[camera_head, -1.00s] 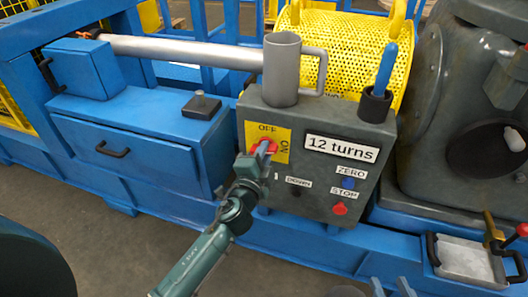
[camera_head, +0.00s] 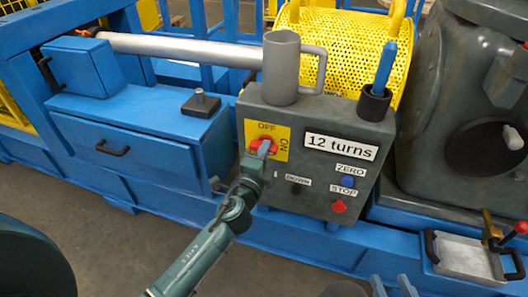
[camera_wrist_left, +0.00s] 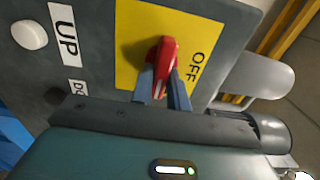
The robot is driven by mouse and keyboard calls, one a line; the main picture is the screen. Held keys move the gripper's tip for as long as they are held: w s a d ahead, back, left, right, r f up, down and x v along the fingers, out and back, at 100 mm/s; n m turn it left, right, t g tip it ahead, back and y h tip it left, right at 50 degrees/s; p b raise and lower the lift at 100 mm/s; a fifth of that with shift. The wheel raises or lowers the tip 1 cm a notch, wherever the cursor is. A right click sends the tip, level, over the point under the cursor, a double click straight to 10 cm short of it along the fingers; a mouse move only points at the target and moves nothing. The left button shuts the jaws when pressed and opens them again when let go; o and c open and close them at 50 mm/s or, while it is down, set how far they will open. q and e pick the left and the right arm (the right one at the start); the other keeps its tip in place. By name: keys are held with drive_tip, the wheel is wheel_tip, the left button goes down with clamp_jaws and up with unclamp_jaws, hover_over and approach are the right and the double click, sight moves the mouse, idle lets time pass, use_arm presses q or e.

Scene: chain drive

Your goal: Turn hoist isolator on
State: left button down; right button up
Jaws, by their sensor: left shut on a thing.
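The hoist isolator is a red knob (camera_head: 256,143) on a yellow plate (camera_head: 280,147) marked OFF at the top and ON at the right side. The plate is on the front of a grey control box (camera_head: 315,120). My left gripper (camera_head: 264,148) is shut on the knob. In the left wrist view the red knob (camera_wrist_left: 165,60) stands between the fingers (camera_wrist_left: 161,88), with the OFF label to its right. The fingers hide the ON label there. I cannot tell exactly where the knob points. My right gripper (camera_head: 391,287) is at the bottom edge, fingers apart and empty.
The box bears a "12 turns" sign (camera_head: 341,147), a blue ZERO button (camera_head: 348,182) and a red STOP button (camera_head: 339,206). A grey mug (camera_head: 281,70) and a blue-handled tool in a holder (camera_head: 385,65) are on top. A blue drawer (camera_head: 120,150) is at left.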

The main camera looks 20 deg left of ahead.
use_arm(q)
drive_tip(key=c, duration=1.4)
unclamp_jaws()
drive_tip(key=shift+o, duration=0.2)
drive_tip(key=shift+s, duration=0.1)
drive_tip(key=s+b, duration=0.1)
drive_tip(key=s, duration=1.2)
drive_tip(key=shift+a, duration=0.25)
